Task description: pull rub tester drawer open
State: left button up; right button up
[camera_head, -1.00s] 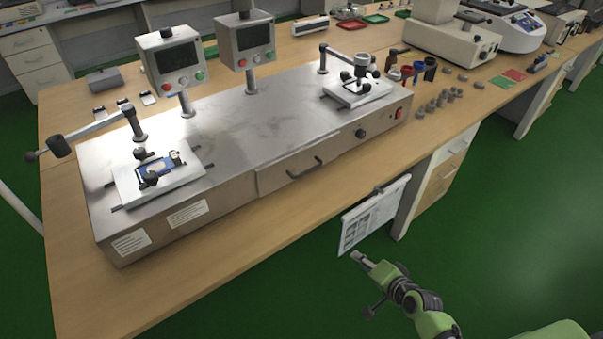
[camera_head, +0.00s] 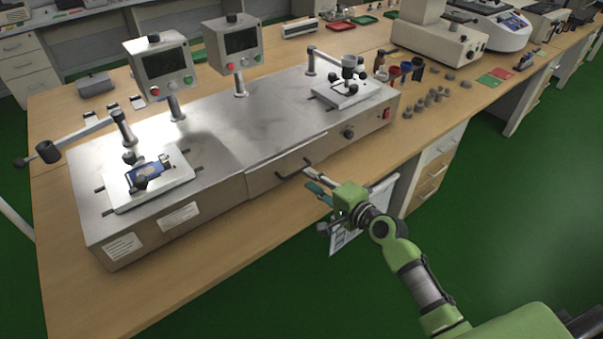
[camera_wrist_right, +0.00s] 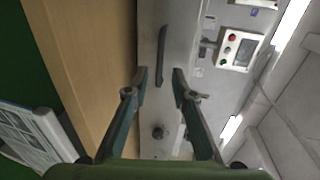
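The rub tester (camera_head: 215,205) is a long metal box with two consoles on top. Its drawer (camera_head: 262,184) is in the middle of the front face and looks shut. A dark bar handle (camera_head: 291,171) is on the drawer front. My right gripper (camera_head: 308,179) is in front of the handle, close to its right end. In the right wrist view the two fingers are spread (camera_wrist_right: 160,78), with the handle (camera_wrist_right: 160,54) beyond and between them. I cannot tell whether a finger touches the handle. My left gripper is not in view.
The wooden table edge (camera_head: 215,258) runs below the tester front. A hanging paper sheet (camera_head: 345,238) is below my right gripper. A knob (camera_head: 348,133) and a red switch (camera_head: 386,114) are right of the drawer. Green floor (camera_head: 510,220) is clear in front.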

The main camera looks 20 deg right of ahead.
aim_at(299, 172)
jog(key=shift+x, duration=2.6)
grip_shut()
